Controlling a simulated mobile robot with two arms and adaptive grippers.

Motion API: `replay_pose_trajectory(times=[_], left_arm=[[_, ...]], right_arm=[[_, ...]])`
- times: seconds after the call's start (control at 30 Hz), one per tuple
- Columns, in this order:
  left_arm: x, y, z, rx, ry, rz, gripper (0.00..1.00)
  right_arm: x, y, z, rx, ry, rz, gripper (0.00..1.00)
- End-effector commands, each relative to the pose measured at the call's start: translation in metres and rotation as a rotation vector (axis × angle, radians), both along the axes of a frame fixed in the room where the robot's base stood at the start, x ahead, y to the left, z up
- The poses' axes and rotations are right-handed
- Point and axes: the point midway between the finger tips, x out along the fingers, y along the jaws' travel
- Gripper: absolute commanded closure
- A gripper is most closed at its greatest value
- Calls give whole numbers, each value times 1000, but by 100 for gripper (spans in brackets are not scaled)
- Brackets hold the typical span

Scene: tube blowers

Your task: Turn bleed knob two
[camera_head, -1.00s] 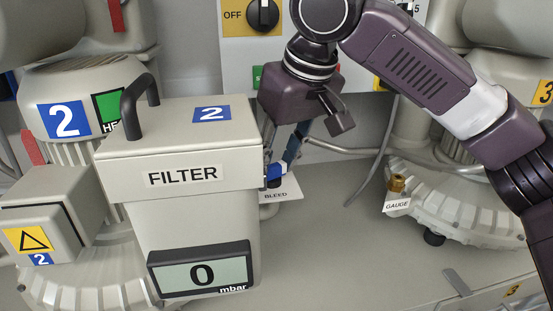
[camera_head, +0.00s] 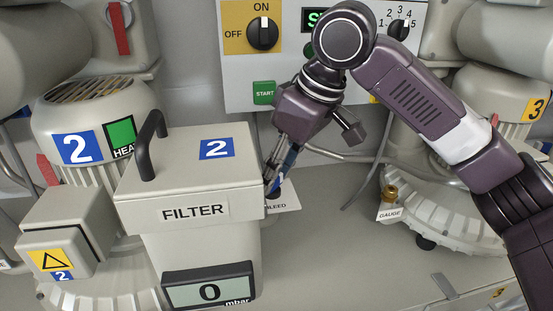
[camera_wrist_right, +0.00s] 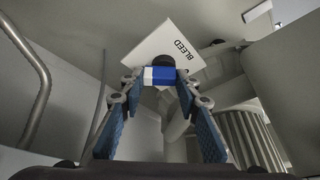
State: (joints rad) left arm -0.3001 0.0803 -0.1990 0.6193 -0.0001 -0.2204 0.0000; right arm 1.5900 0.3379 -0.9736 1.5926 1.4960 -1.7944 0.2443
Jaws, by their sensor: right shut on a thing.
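My right gripper (camera_head: 273,186) reaches down beside the right side of the filter box marked 2 (camera_head: 196,210), at the bleed point. In the right wrist view its two blue-padded fingers (camera_wrist_right: 158,80) are shut on the bleed knob (camera_wrist_right: 161,75). The knob is a small blue block with a white part at its left and a dark round part above it. A white BLEED card (camera_wrist_right: 178,45) lies behind the knob, and it also shows in the head view (camera_head: 287,205). In the head view the fingers and filter mostly hide the knob. My left gripper is not in view.
A panel with dials (camera_head: 263,34) is behind the arm. A gauge fitting (camera_head: 389,194) stands to the right. Grey floor between is clear.

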Motion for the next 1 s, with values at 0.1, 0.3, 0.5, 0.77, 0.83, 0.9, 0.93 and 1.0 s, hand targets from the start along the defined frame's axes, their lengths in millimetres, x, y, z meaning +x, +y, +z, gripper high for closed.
replay_pose_trajectory(times=[0.1,0.3,0.5,0.77,0.83,0.9,0.93,1.0], left_arm=[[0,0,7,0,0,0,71],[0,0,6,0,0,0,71],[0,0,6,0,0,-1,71],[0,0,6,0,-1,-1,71],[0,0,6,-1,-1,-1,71],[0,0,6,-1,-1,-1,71],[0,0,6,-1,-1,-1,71],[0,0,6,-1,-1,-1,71]], right_arm=[[1,0,1,3,2,93,94],[2,1,0,3,0,233,94],[3,1,0,3,0,332,94],[3,1,0,1,-1,387,94],[3,1,0,0,-2,392,94],[3,1,0,0,-2,395,94],[3,1,0,0,-2,395,94],[3,1,0,0,-2,395,94]])
